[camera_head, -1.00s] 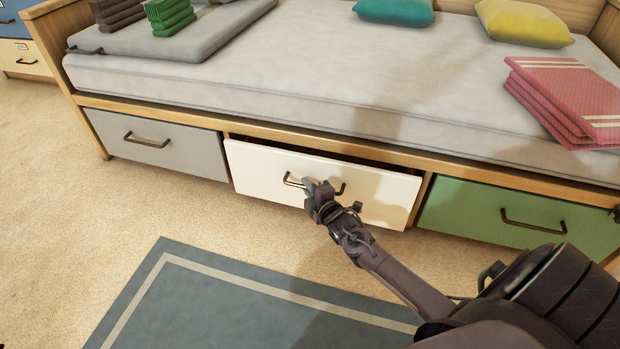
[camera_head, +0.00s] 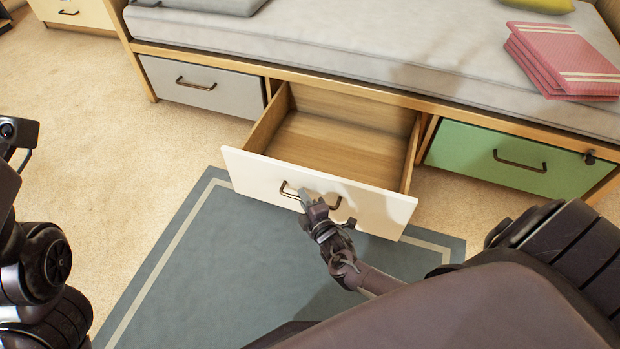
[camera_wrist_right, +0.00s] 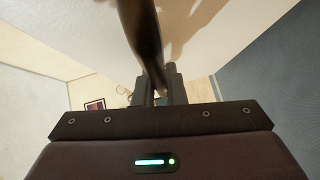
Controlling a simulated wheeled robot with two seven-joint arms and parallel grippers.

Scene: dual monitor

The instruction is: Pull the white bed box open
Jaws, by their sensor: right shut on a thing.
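The white bed box (camera_head: 255,176) is a drawer under the bed, middle of three. It stands well out from the frame, and its bare wooden inside shows empty. Its dark bar handle (camera_head: 287,189) is on the white front. My right gripper (camera_head: 309,201) is at the handle's middle and shut on it, partly hiding it. In the right wrist view the dark handle (camera_wrist_right: 143,38) runs down between the gripper's fingers (camera_wrist_right: 160,92), close to the white front (camera_wrist_right: 205,40). Of my left arm only links show at the left edge; its gripper is out of view.
A grey drawer (camera_head: 205,88) on the left and a green drawer (camera_head: 500,155) on the right are shut. The bed's mattress (camera_head: 330,45) lies above. A blue-grey rug (camera_head: 200,270) lies on the floor beneath and in front of the open box.

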